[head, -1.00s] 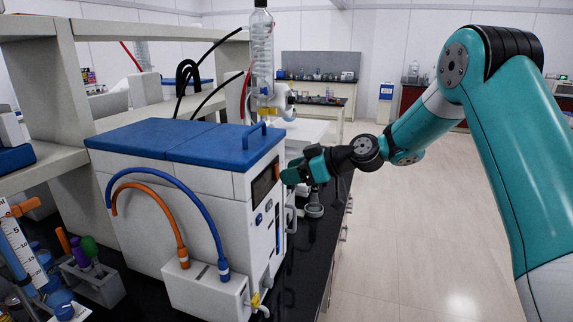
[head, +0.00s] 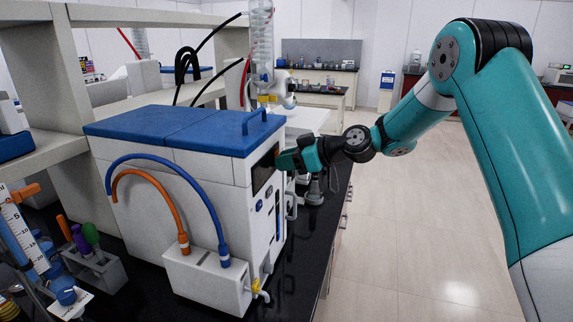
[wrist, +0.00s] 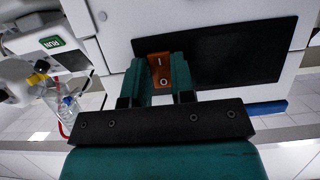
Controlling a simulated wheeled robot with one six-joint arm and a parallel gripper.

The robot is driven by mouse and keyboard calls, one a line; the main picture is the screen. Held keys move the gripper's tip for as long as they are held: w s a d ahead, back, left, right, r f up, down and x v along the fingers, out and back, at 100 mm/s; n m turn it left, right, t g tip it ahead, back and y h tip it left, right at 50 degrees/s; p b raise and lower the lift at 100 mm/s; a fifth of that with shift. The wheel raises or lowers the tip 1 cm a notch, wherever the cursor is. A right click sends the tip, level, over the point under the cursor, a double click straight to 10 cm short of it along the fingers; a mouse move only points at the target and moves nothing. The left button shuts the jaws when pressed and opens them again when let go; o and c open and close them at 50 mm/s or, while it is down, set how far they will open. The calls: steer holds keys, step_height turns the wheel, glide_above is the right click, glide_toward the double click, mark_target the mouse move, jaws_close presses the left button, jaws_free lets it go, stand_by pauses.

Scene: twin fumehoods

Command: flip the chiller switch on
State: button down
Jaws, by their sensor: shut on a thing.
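The chiller is a white box with a blue lid (head: 185,130), standing on the black bench at the left of the head view. Its dark front panel (wrist: 235,55) fills the upper part of the wrist view. The orange switch (wrist: 160,68), with an I and an O mark, sits on that panel. My gripper (wrist: 161,72) is at the panel with its two teal fingers on either side of the switch, shut on it. In the head view my gripper (head: 283,160) reaches the chiller's front from the right and mostly hides the switch.
Blue (head: 178,164) and orange (head: 166,198) hoses loop over the chiller's side. A glass condenser (head: 261,45) stands behind it. A rack with coloured tools (head: 95,270) is at the lower left. A white unit with a green RUN label (wrist: 53,42) shows in the wrist view. The floor at right is clear.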

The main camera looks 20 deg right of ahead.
steer(key=shift+f+t+y+b, duration=0.25)
steer(key=shift+t+y+b, duration=0.7)
steer(key=shift+b, duration=3)
steer(key=shift+g, duration=0.25)
steer(key=c, duration=1)
jaws_free()
steer(key=shift+o, duration=0.2)
